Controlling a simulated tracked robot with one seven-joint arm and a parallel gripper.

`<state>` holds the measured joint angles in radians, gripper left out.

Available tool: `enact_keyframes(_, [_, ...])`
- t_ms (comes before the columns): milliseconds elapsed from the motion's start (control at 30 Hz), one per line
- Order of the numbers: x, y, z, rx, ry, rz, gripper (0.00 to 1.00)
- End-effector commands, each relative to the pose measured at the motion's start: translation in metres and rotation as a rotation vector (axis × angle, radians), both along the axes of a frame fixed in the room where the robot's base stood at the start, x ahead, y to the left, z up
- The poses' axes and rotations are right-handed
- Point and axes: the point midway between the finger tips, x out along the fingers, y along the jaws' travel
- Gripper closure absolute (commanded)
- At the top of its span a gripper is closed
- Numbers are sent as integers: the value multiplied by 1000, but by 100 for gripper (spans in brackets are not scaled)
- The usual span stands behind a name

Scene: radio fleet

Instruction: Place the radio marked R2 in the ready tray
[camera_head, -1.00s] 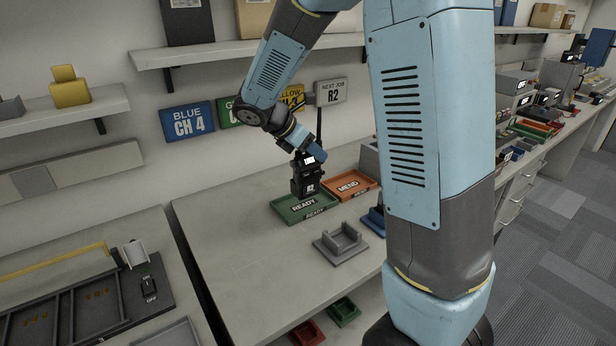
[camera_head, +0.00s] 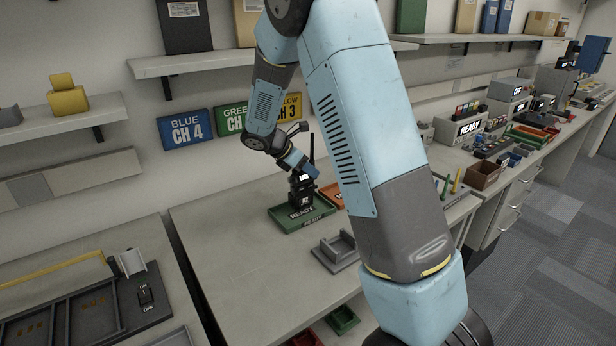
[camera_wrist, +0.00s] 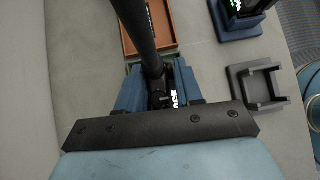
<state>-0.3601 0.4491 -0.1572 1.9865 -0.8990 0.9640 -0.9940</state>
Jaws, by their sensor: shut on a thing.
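The radio R2 (camera_head: 303,196) is black and upright, with a tall antenna; its label is small but reads as R2. My gripper (camera_head: 303,174) is shut on its upper part. In the wrist view my gripper's blue fingers (camera_wrist: 158,88) flank the radio, and the antenna runs up the picture. The green ready tray (camera_head: 284,222) lies on the bench directly under the radio. The radio's foot is within the tray's outline; I cannot tell whether it touches the floor. In the wrist view only a green edge of the tray (camera_wrist: 133,66) shows.
The orange mend tray (camera_head: 329,196) sits just behind and right, partly hidden by my arm; it also shows in the wrist view (camera_wrist: 128,45). An empty grey cradle (camera_head: 332,258) stands in front. In the wrist view a blue holder (camera_wrist: 240,25) bears a dark device. The bench's left is clear.

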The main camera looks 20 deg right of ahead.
Motion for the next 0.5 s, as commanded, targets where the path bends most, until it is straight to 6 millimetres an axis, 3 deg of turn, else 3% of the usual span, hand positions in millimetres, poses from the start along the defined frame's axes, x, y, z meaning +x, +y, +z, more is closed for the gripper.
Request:
enact_keyframes(167, [-1, 0, -23, -2, 4, 2, 100])
enact_keyframes(500, [-1, 0, -26, -2, 2, -1, 100])
